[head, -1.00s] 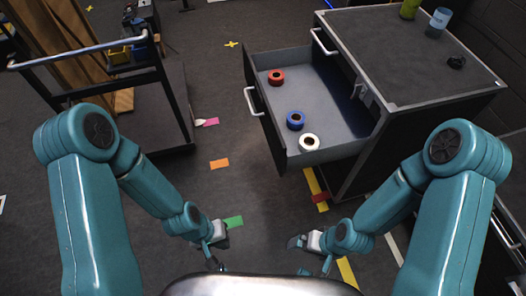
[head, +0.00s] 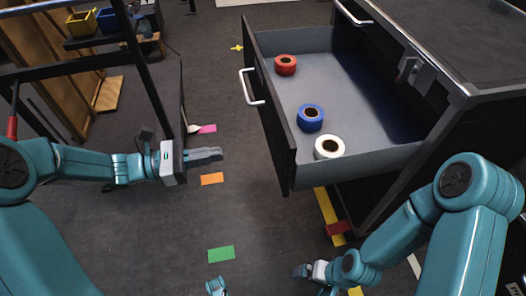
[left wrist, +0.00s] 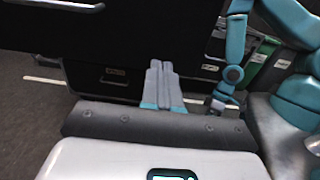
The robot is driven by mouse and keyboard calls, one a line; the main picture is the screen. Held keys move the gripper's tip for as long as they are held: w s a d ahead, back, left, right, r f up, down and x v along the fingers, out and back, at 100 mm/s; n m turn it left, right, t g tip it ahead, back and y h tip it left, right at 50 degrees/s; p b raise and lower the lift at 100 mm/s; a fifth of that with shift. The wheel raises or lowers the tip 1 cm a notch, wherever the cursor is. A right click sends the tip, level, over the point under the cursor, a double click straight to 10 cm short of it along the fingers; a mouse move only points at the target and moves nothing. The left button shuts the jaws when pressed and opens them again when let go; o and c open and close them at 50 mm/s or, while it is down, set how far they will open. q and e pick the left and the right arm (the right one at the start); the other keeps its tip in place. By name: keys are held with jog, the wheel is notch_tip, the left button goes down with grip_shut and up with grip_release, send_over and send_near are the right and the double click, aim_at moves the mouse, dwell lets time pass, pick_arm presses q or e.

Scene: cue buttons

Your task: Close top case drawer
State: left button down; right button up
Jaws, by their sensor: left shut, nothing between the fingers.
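The case's top drawer (head: 288,165) is pulled out, its dark front (head: 268,110) and light handle (head: 252,87) facing left in the head view. My left gripper (head: 221,154) is shut and empty, left of the drawer front and apart from it in that view. In the left wrist view its fingers (left wrist: 160,64) are together before a dark panel with a light handle (left wrist: 70,4). The case (head: 455,95) stands at the right. My right gripper (head: 304,271) is low in front of the case; its fingers are too unclear to read.
A red roll (head: 286,65), a blue roll (head: 310,117) and a white roll (head: 329,147) lie in the drawer. A dark cart (head: 130,55) stands on the left, near my left arm. The floor between cart and drawer is clear apart from flat coloured tape.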

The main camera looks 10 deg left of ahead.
aim_at(275, 146)
pick_arm(q)
jog(key=b+x, duration=0.1)
jog(key=x, duration=0.5)
jog(key=b+x, duration=0.2)
jog(key=x, duration=0.3)
jog(key=shift+s+d+f, duration=0.1)
jog(key=shift+d, duration=0.35)
jog(key=shift+d, duration=0.1)
